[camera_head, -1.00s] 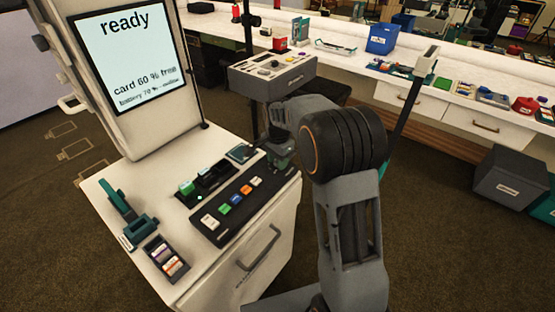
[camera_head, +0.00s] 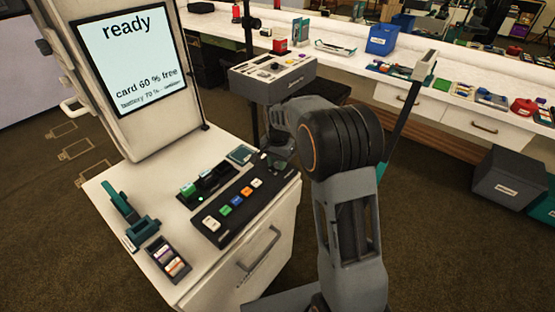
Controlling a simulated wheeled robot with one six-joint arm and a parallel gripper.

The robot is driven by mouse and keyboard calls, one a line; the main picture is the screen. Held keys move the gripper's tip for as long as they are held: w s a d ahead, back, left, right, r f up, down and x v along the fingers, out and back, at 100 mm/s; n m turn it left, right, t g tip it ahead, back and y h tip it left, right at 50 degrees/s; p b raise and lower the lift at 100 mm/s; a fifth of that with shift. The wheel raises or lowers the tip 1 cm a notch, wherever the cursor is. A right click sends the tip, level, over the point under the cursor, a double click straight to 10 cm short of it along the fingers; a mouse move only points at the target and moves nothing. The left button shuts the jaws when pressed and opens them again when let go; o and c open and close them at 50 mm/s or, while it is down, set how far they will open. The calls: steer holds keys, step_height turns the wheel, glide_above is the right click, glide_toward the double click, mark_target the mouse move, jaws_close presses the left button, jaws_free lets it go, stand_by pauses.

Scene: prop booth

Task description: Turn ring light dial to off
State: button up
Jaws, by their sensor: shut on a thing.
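The black control panel (camera_head: 212,232) lies on the white booth cabinet and carries a row of coloured buttons (camera_head: 237,201). My gripper (camera_head: 272,158) is low at the panel's far right end, pointing down. It is shut on what appears to be the ring light dial there. The dial is mostly hidden behind the fingers and wrist, so its pointer and marks cannot be read. The booth screen (camera_head: 130,55) reads "ready" and "card 60 % free".
A green and black holder (camera_head: 205,186), a teal stapler-like tool (camera_head: 130,215) and a tray of small labelled items (camera_head: 168,260) share the cabinet top. A grey control box (camera_head: 270,85) stands behind my gripper. A long white counter (camera_head: 350,62) runs along the back.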

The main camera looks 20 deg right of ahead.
mark_target(277, 163)
steer(key=n+p, duration=0.1)
steer(key=n, duration=0.3)
steer(key=shift+r+n, duration=0.15)
steer(key=shift+n, duration=0.15)
steer(key=n+p, duration=0.1)
steer(key=n, duration=0.2)
steer(key=shift+n, duration=0.4)
steer(key=n+p, duration=0.1)
steer(key=n, duration=0.3)
steer(key=shift+n, duration=1.7)
steer(key=shift+n+p, duration=0.3)
steer(key=o, duration=0.9)
step_height(277, 163, up, 14)
steer(key=shift+f+p, duration=0.2)
steer(key=shift+p, duration=0.3)
